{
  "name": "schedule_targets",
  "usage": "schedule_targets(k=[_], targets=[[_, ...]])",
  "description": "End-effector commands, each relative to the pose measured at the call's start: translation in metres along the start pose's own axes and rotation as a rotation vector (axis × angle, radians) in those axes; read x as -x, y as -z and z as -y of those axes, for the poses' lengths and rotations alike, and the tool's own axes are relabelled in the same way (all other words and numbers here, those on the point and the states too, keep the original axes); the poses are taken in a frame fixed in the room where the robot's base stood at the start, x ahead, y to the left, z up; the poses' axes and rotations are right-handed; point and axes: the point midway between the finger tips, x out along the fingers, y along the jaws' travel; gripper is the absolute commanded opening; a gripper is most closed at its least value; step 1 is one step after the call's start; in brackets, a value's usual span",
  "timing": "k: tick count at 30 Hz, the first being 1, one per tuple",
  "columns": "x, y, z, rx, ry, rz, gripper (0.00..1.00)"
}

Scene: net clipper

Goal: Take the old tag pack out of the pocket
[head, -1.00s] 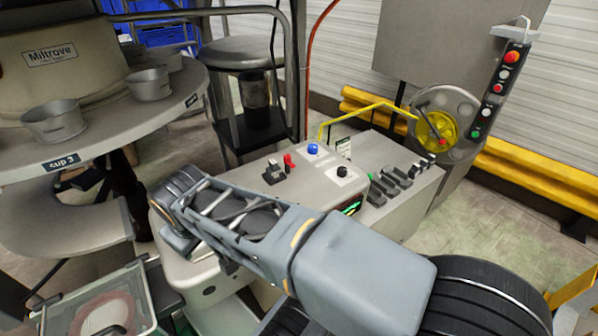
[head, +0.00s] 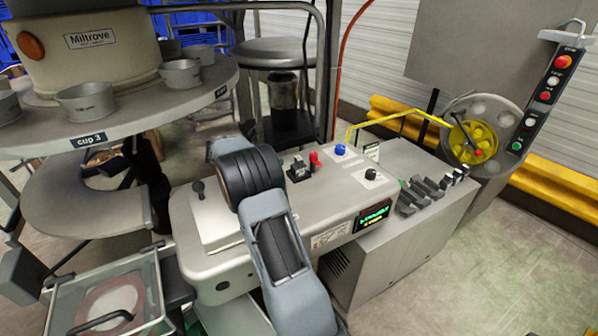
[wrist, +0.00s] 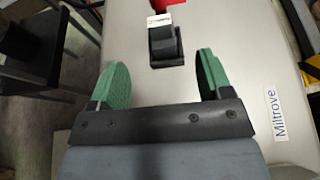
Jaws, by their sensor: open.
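A small black holder (wrist: 165,48) stands on the machine's beige top, with a pale block (wrist: 159,20) showing at its far end. These look like the pocket and the old tag pack, though I cannot be sure. The holder also shows in the head view (head: 298,172), beside a red lever (head: 315,160). My gripper (wrist: 163,68) is open and empty in the wrist view, its green fingers apart on either side of the holder's near end. I cannot tell its height above the top. In the head view my arm hides the gripper.
On the machine top are a blue button (head: 340,150), a black knob (head: 371,174) and a black-knobbed lever (head: 198,188). A lit display (head: 373,215) is on its front.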

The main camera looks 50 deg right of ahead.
Motion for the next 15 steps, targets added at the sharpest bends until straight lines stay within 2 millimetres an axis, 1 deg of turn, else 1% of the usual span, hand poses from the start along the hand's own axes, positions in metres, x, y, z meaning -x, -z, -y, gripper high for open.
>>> schedule_targets(k=[1, 3, 9, 12, 15], targets=[[-0.010, -0.001, -0.001, 0.007, 0.005, 0.006, 0.72], [-0.023, -0.001, -0.001, 0.011, 0.006, 0.009, 0.72], [-0.057, -0.001, -0.001, 0.010, 0.005, 0.008, 0.72], [-0.069, -0.001, -0.001, 0.009, 0.003, 0.008, 0.72], [-0.076, 0.000, -0.001, 0.009, 0.002, 0.007, 0.72]])
